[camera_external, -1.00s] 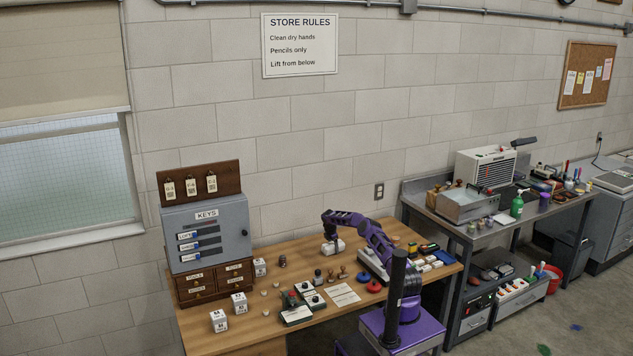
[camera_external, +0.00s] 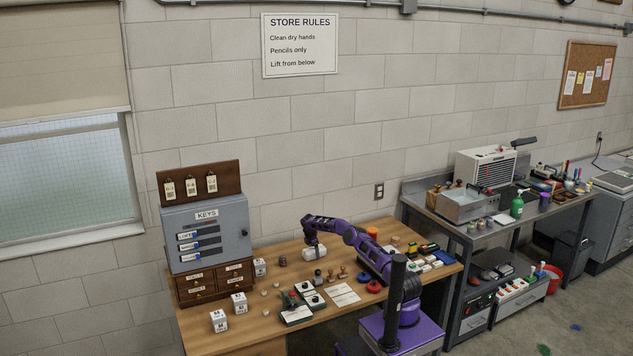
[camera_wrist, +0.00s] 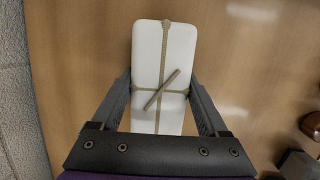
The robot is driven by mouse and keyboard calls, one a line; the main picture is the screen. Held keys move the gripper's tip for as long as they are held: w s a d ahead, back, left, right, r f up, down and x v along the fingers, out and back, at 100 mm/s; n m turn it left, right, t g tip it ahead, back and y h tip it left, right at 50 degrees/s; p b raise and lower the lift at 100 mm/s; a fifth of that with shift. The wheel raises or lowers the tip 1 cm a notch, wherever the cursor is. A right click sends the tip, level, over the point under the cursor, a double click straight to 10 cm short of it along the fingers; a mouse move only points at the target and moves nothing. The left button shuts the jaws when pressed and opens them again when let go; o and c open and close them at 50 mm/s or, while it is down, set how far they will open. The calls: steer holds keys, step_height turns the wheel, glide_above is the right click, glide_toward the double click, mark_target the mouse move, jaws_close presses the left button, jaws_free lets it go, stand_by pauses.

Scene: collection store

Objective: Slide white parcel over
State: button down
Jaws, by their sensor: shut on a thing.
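The white parcel (camera_external: 314,253) is a small block at the back of the wooden table (camera_external: 262,325). In the wrist view the parcel (camera_wrist: 163,55) is tied with tan string crossing on its top, with a thin stick-like piece at the crossing. My gripper (camera_external: 313,247) is over the parcel, and in the wrist view my gripper (camera_wrist: 160,95) has one finger on each long side of it. The jaws are shut on the parcel. I cannot tell whether the parcel touches the table. Its near end is partly hidden by the gripper body.
A small dark jar (camera_external: 283,260) stands left of the parcel. The grey key cabinet (camera_external: 212,240) stands on drawers at the left. An orange item (camera_external: 372,232) is at the right. The wall is close behind.

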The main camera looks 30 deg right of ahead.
mark_target(304, 254)
steer(key=shift+s+a+f+b, duration=0.15)
steer(key=shift+a+b, duration=0.1)
steer(key=shift+a, duration=1.4)
steer(key=shift+w+a+f+b, duration=0.1)
steer(key=shift+a+b, duration=0.1)
steer(key=shift+a, duration=1.4)
jaws_free()
steer(key=shift+d, duration=0.1)
steer(key=shift+r, duration=0.15)
steer(key=shift+r, duration=0.1)
steer(key=p+v, duration=0.3)
steer(key=v, duration=1.4)
